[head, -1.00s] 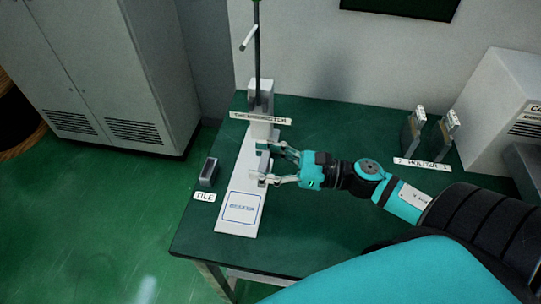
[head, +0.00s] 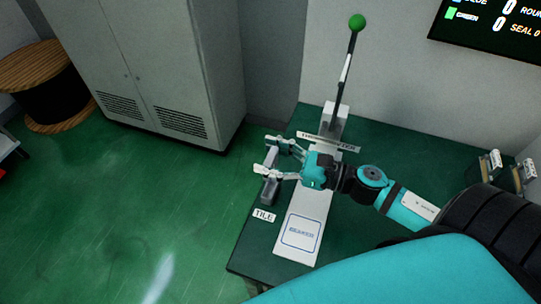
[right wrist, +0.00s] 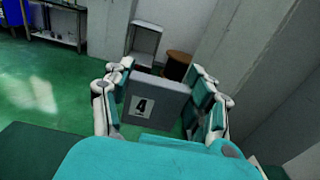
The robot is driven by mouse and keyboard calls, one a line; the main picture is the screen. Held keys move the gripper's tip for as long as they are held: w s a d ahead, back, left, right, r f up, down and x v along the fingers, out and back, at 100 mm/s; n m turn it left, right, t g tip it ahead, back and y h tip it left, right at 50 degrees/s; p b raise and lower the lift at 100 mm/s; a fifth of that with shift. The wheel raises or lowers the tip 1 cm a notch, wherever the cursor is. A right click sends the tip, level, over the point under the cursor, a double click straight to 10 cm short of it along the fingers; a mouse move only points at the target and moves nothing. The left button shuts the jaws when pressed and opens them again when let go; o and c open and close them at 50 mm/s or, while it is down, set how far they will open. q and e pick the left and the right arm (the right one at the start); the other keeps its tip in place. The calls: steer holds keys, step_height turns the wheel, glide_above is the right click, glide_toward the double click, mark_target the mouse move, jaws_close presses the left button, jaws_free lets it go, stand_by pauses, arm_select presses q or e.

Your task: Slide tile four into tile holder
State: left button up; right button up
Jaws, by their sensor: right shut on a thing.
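My right gripper (head: 272,155) is shut on tile four, a grey slab; in the right wrist view the tile (right wrist: 165,98) shows a "4" label between the two fingers. In the head view the tile (head: 271,157) looks thin and edge-on. The gripper is close above a small grey tile holder (head: 269,192), which stands behind the "TILE" label at the table's left edge. The gripper partly covers the holder, so I cannot tell whether the tile touches it. My left gripper is not in view.
A white plate (head: 301,235) with a printed square lies right of the holder, below a post with a green ball (head: 357,22). Two upright holders (head: 489,166) stand at the far right. A grey cabinet (head: 150,70) stands behind left.

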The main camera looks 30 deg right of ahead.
steer(key=shift+f+b, duration=0.75)
steer(key=shift+f, duration=0.15)
step_height(320, 180, down, 2)
steer(key=shift+f+b, duration=0.25)
steer(key=shift+b, duration=0.9)
steer(key=shift+f+b, duration=0.7)
steer(key=shift+f, duration=0.05)
steer(key=shift+f+b, duration=2.2)
steer(key=o, duration=1.4)
steer(key=shift+c, duration=0.2)
steer(key=shift+s+d, duration=0.1)
